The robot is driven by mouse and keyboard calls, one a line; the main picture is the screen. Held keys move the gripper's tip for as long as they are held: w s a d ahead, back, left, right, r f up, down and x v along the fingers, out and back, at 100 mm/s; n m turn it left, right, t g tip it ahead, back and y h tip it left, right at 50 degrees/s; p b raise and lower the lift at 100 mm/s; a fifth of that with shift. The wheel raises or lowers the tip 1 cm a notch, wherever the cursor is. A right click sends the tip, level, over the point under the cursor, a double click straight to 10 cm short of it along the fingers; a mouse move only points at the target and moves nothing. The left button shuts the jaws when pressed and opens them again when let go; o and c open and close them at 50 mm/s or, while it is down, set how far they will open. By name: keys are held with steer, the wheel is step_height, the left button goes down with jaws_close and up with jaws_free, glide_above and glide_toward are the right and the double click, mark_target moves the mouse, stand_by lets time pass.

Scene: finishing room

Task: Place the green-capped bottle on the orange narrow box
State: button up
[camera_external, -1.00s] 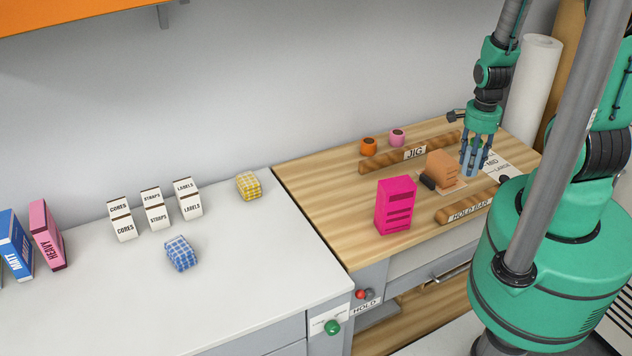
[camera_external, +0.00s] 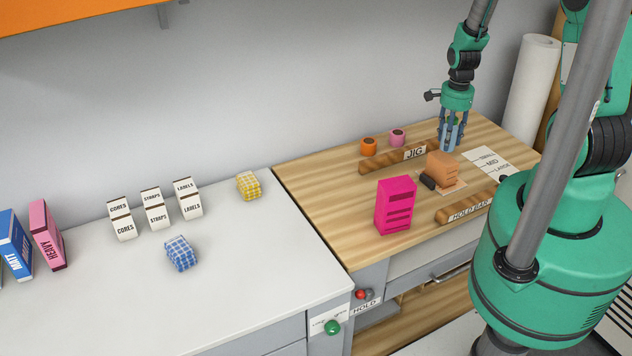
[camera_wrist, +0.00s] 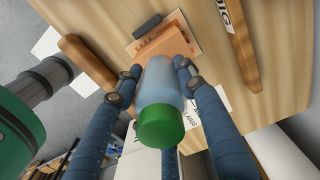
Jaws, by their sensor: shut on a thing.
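My gripper (camera_external: 452,140) hangs over the wooden bench top, behind the orange box in the outside view. In the wrist view my gripper (camera_wrist: 155,82) is shut on the green-capped bottle (camera_wrist: 162,88), a pale blue body with a green cap turned toward the camera. In the outside view the bottle is mostly hidden among the blue fingers. The orange narrow box (camera_external: 441,166) stands upright on a light pad between the two wooden bars. In the wrist view the orange box (camera_wrist: 164,45) lies just beyond the bottle, which hides part of it. Whether they touch cannot be told.
A dark block (camera_external: 427,181) lies beside the orange box. A magenta box (camera_external: 395,205) stands at the bench's front left. The JIG bar (camera_external: 385,160) and HOLD BAR (camera_external: 466,209) flank the pad. Orange (camera_external: 368,146) and pink (camera_external: 397,138) rolls stand behind. A size card (camera_external: 489,161) lies right.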

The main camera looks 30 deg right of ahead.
steer(key=shift+w+d, duration=0.1)
steer(key=shift+w, duration=0.2)
steer(key=shift+f, duration=0.1)
steer(key=shift+f, duration=1.65)
steer(key=shift+f, duration=0.2)
steer(key=o, duration=1.3)
steer(key=shift+r, duration=0.15)
steer(key=shift+r, duration=6.05)
